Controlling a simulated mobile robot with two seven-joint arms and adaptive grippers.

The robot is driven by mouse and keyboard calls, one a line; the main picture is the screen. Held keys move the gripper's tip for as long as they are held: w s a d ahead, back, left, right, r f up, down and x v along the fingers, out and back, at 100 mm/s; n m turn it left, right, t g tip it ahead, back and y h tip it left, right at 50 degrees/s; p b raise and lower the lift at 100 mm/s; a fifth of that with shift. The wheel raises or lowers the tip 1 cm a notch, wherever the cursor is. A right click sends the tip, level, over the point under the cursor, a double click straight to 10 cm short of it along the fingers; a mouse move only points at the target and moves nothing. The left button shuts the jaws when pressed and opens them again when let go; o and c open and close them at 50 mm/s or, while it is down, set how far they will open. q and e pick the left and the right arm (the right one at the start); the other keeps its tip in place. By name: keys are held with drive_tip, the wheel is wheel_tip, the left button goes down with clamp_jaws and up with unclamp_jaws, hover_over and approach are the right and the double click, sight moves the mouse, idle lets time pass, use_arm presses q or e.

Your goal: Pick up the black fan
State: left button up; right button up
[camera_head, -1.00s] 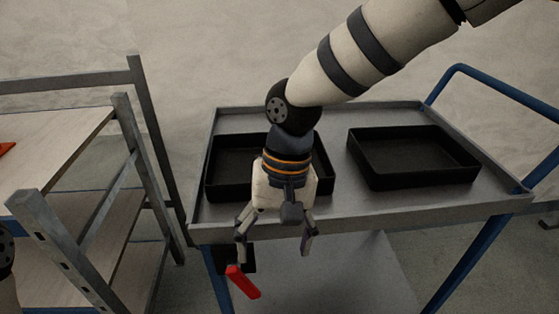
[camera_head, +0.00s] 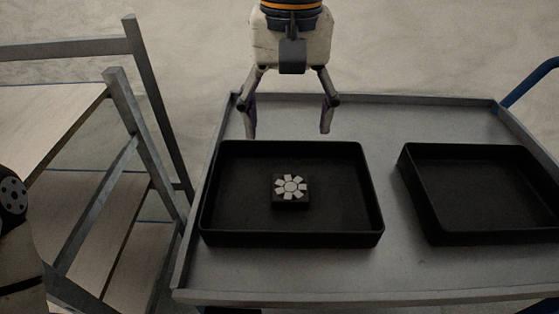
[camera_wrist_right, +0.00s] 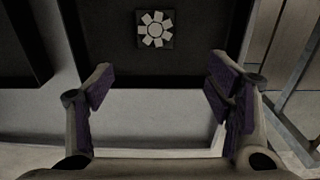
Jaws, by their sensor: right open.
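The black fan (camera_head: 291,189) is a small dark square block with a pale flower-like rotor on top. It lies in the left black tray (camera_head: 372,190), near the middle of its floor. It also shows in the right wrist view (camera_wrist_right: 155,29), at the top centre, beyond the fingertips. My right gripper (camera_head: 290,132) is open and empty, at the far edge of that tray in the head view and apart from the fan. Its two fingers (camera_wrist_right: 163,85) are spread wide in the right wrist view. My left gripper is not in view.
A second black tray (camera_head: 432,219) stands on the right of the grey cart top (camera_head: 345,275) and looks empty. The cart has a raised rim. A metal-framed shelf with wooden boards (camera_head: 45,120) stands at the left, close to the cart.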

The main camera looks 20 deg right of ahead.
hover_over(291, 186)
wheel_tip(291, 186, down, 6)
drive_tip(key=shift+w+a+r+b, duration=0.1)
drive_tip(key=shift+a+r+b, duration=0.1)
drive_tip(key=shift+b, duration=0.15)
drive_tip(key=f, duration=0.6)
drive_tip(key=shift+d+b, duration=0.2)
drive_tip(key=shift+b, duration=0.2)
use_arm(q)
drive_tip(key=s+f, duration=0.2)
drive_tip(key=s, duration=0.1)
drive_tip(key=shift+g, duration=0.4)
use_arm(e)
drive_tip(key=c, duration=1.2)
